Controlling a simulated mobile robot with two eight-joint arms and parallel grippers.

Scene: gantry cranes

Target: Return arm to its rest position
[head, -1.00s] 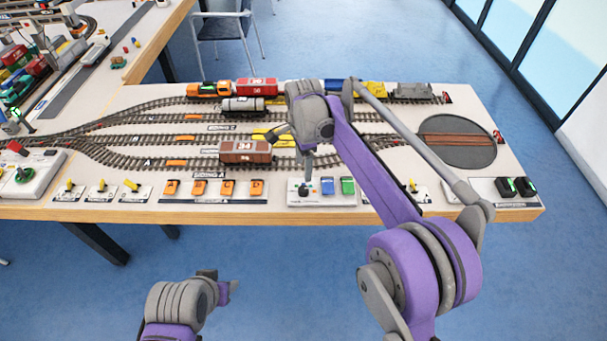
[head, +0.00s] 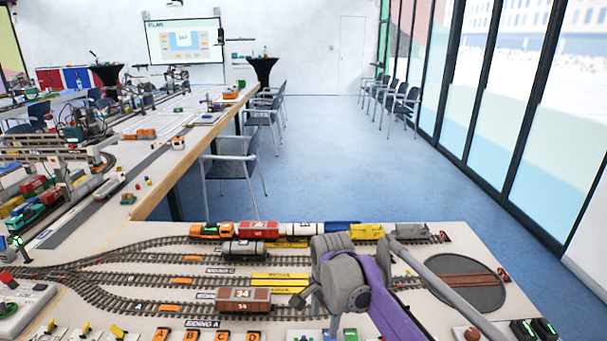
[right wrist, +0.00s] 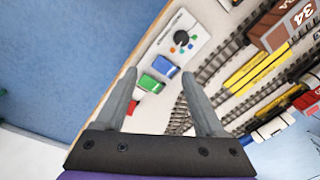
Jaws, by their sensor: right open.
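My right gripper (head: 308,298) is over the model railway table (head: 120,262), just right of the brown wagon marked 34 (head: 243,300). In the right wrist view its two fingers (right wrist: 160,75) are apart with nothing held between them. Below them lie a control panel (right wrist: 178,38) with a black knob, a blue button block (right wrist: 165,65) and a green button block (right wrist: 150,83). I cannot tell the exact height above them. My right arm reaches in from the bottom right of the head view. My left gripper is not in view.
A row of wagons with an orange locomotive (head: 208,231) stands on the back track. A grey tank wagon (head: 244,248) is in front of it. A round turntable (head: 465,283) is at the right. Chairs (head: 231,165) stand behind, and the blue floor (head: 330,170) is open.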

